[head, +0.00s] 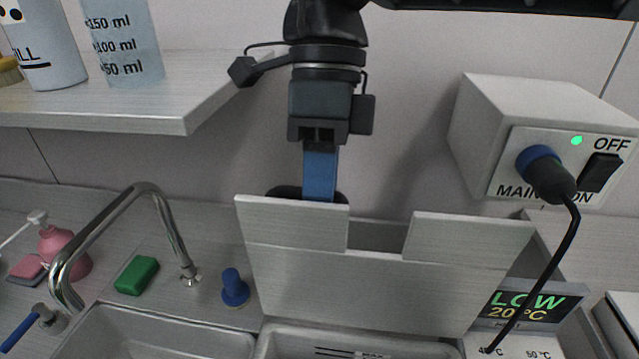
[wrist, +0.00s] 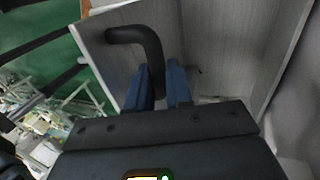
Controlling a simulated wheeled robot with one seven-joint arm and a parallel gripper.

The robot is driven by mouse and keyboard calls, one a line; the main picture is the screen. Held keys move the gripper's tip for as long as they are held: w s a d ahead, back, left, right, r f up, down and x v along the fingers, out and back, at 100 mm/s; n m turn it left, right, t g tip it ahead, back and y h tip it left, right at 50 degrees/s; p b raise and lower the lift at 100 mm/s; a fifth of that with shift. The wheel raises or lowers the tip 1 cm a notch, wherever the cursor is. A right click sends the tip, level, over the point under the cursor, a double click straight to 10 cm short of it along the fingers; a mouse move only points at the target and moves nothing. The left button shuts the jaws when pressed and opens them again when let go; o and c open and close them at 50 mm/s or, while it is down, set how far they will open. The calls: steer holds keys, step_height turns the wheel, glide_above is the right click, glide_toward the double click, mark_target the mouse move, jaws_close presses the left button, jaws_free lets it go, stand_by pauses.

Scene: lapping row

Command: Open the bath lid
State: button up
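The bath lid (head: 375,285) is a pale grey panel with a notch in its top edge. It stands raised and steeply tilted at the back of the bath (head: 300,340), whose inside shows below it. The lid also shows in the wrist view (wrist: 215,45). A black curved handle (wrist: 150,42) is on the lid's far side, mostly hidden in the head view. My gripper (wrist: 162,75) reaches down behind the lid's top edge. Its blue fingers are on both sides of the handle and appear closed on it; the tips are partly hidden in the head view.
A control box (head: 545,135) with an OFF/ON switch and a black cable is at the right. A display (head: 530,303) reads LOW 20°C. A shelf (head: 190,95) holds bottles at the upper left. A tap (head: 110,225), green sponge (head: 137,275) and blue knob (head: 234,290) are left.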

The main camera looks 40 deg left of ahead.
steer(key=o, duration=0.4)
steer(key=shift+d+f, duration=0.1)
steer(key=shift+f, duration=0.2)
steer(key=shift+r, duration=0.1)
steer(key=shift+r, duration=0.1)
steer(key=v, duration=0.7)
steer(key=shift+r+b, duration=0.3)
steer(key=shift+b, duration=0.15)
steer(key=shift+w, duration=0.15)
